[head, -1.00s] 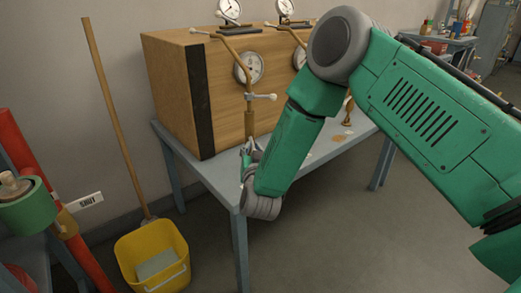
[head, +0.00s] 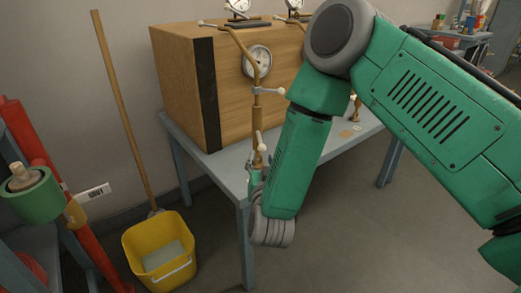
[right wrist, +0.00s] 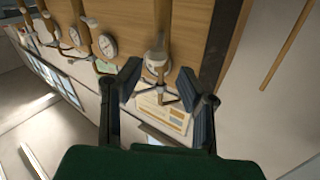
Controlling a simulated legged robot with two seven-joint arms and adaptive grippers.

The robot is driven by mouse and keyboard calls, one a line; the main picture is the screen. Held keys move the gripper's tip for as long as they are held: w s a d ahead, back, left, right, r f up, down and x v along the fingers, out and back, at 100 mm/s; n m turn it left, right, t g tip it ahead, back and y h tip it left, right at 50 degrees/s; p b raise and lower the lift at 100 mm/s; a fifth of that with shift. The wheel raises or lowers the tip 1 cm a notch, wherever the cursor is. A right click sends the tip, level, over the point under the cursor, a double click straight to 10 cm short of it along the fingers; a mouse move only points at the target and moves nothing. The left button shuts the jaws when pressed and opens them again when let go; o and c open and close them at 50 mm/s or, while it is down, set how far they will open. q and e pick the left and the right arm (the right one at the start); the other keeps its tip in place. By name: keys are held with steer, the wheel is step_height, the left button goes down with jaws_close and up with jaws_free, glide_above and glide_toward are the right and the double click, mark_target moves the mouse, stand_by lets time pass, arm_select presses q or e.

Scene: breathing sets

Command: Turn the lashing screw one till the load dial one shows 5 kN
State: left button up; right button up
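The nearest brass lashing screw (head: 257,112) stands upright before the wooden box, with pale-tipped cross handles. I take it for screw one; no label is readable. My left gripper is out of view.
The wooden box (head: 180,85) stands on a grey-blue bench (head: 228,168). More dials and brass fittings line it. A yellow bucket (head: 135,243) with a mop and red pipes (head: 40,165) are at left.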

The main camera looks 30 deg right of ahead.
steer(key=v, duration=0.3)
steer(key=shift+s+a, duration=0.15)
steer(key=shift+s, duration=0.15)
steer(key=shift+f, duration=0.1)
steer(key=s+a+f+n+g+y+p, duration=0.2)
steer(key=s+f+n+g+y+p, duration=0.45)
steer(key=s+f, duration=0.75)
steer(key=s+d+f+g, duration=0.1)
steer(key=s+g, duration=0.3)
steer(key=s, duration=0.5)
steer(key=s+d+f+n+g, duration=0.1)
steer(key=s+d+g, duration=0.1)
steer(key=s+g, duration=0.3)
steer(key=s+y, duration=0.1)
steer(key=s, duration=0.2)
steer(key=shift+s+f+p, duration=0.35)
steer(key=shift+s+p, duration=0.05)
steer(key=shift+w+d, duration=0.1)
